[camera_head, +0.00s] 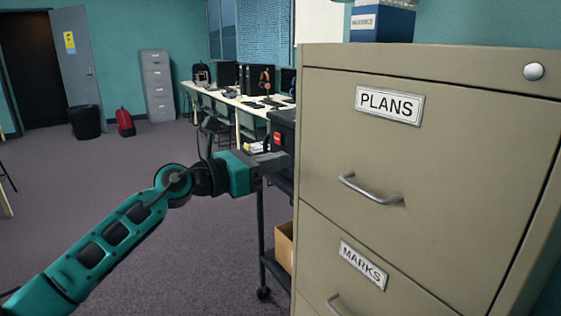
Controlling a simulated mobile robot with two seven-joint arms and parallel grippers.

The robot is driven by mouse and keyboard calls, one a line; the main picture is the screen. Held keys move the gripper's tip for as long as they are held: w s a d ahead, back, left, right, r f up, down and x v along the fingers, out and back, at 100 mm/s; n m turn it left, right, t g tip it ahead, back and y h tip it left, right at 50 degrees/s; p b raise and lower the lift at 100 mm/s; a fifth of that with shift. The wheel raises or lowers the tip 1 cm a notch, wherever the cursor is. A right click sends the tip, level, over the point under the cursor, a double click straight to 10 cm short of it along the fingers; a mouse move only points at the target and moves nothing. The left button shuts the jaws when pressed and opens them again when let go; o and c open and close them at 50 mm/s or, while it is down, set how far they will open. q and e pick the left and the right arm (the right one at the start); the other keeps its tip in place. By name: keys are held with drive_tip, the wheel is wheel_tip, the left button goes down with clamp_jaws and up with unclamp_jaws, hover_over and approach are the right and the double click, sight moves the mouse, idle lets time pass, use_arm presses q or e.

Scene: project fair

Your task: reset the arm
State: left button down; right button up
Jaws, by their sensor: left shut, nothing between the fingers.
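My left arm reaches in from the lower left, bent at the wrist. My left gripper (280,159) points right, shut and empty, near the left edge of the tan filing cabinet (430,145). I cannot tell whether its tips touch anything. My right gripper is not in view.
The cabinet's drawers labelled PLANS and MARKS are closed, and a blue box (382,24) sits on top. A dark wheeled cart (262,225) stands behind my gripper, with a cardboard box (284,246) low down. A long table (236,100) with computers and chairs is farther back. Open carpet lies left.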

use_arm(q)
drive_tip(key=v, duration=0.7)
drive_tip(key=s+a+f+m+t+y+p, duration=0.1)
drive_tip(key=s+a+f+m+t+y, duration=0.25)
drive_tip(key=f+m, duration=0.7)
drive_tip(key=s+a+f+m+y+p, duration=0.1)
drive_tip(key=s+a+f+m+y, duration=0.3)
drive_tip(key=s+f+m, duration=0.6)
drive_tip(key=s+a+f+m+t+y, duration=0.2)
drive_tip(key=f+m+y, duration=0.3)
drive_tip(key=f+m, duration=0.6)
drive_tip(key=s+a+f+n+g, duration=0.1)
drive_tip(key=s+f+n+g, duration=0.1)
drive_tip(key=s, duration=0.3)
drive_tip(key=s+a+f+n+g+y, duration=0.1)
drive_tip(key=s+f+n, duration=0.2)
drive_tip(key=s, duration=0.3)
drive_tip(key=shift+a+f+g+p, duration=0.35)
drive_tip(key=shift+f+p, duration=0.05)
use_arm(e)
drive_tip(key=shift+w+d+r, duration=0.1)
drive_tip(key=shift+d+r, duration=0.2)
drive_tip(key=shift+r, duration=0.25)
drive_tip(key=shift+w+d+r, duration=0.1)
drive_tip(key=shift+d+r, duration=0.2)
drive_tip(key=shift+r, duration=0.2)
